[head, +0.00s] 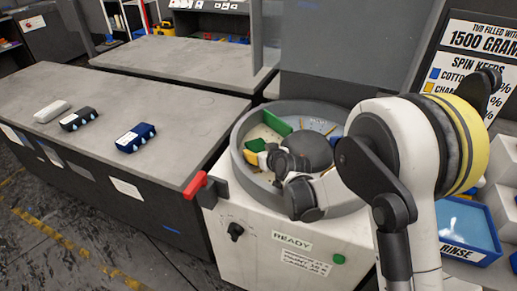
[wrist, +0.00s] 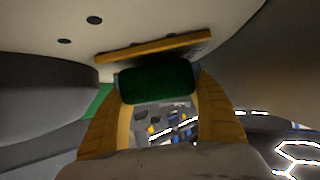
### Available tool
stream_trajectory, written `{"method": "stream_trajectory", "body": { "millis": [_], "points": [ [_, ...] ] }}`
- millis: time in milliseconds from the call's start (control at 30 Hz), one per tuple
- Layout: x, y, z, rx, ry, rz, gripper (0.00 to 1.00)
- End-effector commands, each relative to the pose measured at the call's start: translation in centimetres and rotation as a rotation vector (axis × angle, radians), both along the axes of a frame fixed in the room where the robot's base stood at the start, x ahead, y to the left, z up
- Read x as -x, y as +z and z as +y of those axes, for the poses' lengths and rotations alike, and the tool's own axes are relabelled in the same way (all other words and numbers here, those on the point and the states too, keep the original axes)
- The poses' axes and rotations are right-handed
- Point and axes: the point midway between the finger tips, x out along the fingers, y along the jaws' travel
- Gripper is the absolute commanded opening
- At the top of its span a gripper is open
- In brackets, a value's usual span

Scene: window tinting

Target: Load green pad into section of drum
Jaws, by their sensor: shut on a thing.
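The drum (head: 241,135) is a round grey tub set in a white machine, with a dark hub (head: 309,151) in its middle. A green panel (head: 276,122) marks one section at its back left, and a blue panel shows on the right. My gripper (head: 259,151) is down inside the drum on the left, close to the green panel. In the wrist view, its yellow fingers are shut on the dark green pad (wrist: 158,85), which spans between them. The pad (head: 256,145) shows partly in the head view. Its underside and any contact with the drum are hidden.
A red lever (head: 195,186) sticks out at the machine's left corner. A white, a black and a blue block (head: 136,137) lie on the grey bench (head: 110,100) at left.

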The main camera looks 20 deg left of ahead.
Motion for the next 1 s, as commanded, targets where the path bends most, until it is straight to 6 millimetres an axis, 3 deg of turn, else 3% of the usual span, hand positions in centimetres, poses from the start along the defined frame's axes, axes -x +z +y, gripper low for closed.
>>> {"method": "stream_trajectory", "body": {
  "millis": [633, 667, 700, 733, 1000],
  "points": [
    [-0.02, -0.54, 0.01, 0.0, 0.0, 0.0, 0.28],
    [-0.02, -0.5, 0.01, 0.0, 0.0, 0.0, 0.7],
    [-0.02, -0.49, 0.0, 0.0, 0.0, 0.0, 0.83],
    [-0.02, -0.49, 0.0, 0.0, 0.0, 0.0, 0.87],
    [-0.01, -0.47, 0.0, 0.0, 0.0, 0.0, 0.87]
  ]
}}
